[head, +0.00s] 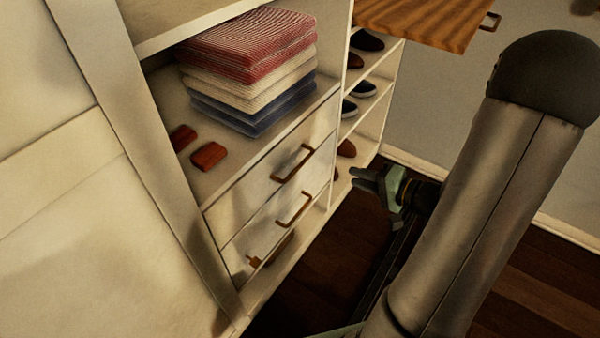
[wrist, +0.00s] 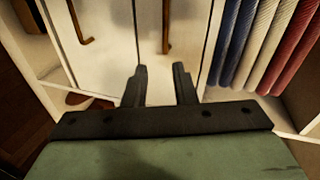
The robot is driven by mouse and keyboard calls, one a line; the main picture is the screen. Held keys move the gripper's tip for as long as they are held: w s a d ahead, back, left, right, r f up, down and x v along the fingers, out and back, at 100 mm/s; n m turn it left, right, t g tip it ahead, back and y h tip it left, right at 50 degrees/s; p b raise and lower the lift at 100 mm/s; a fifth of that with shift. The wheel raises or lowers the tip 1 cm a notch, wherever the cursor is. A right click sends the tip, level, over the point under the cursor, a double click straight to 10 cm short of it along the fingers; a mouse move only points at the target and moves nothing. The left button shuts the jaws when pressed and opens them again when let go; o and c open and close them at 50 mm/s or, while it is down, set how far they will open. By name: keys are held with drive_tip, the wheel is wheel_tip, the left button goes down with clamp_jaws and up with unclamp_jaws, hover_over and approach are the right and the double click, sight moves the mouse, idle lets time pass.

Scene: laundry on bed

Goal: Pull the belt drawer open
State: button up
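Two pale drawers sit one above the other in the wardrobe: an upper drawer (head: 255,188) and a lower drawer (head: 262,232). Each has a brown bar handle, the upper handle (head: 293,163) and the lower handle (head: 294,210). Both look closed, and I cannot tell which holds belts. In the wrist view the upper handle (wrist: 167,28) lies beyond the gap between my fingers, and the lower handle (wrist: 80,25) is to the left. My gripper (head: 362,180) is open and empty, to the right of the drawers and apart from both handles. Its fingers also show in the wrist view (wrist: 160,85).
Folded red, cream and blue clothes (head: 248,65) and two small red-brown items (head: 208,156) lie on the shelf above the drawers. Shoes (head: 362,88) stand on side shelves. A wooden panel (head: 425,18) juts out at upper right. Dark floor (head: 320,260) lies before the drawers.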

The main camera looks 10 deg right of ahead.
sight(301, 163)
drive_tip(key=shift+m+y, duration=0.3)
drive_tip(key=shift+y, duration=0.3)
drive_tip(key=b+x, duration=0.1)
drive_tip(key=x, duration=0.4)
drive_tip(key=b+x, duration=0.2)
drive_tip(key=x, duration=0.4)
drive_tip(key=b+x, duration=0.2)
drive_tip(key=x, duration=0.3)
drive_tip(key=shift+s+a+f, duration=0.1)
drive_tip(key=shift+a+f, duration=0.05)
drive_tip(key=shift+a, duration=0.55)
clamp_jaws()
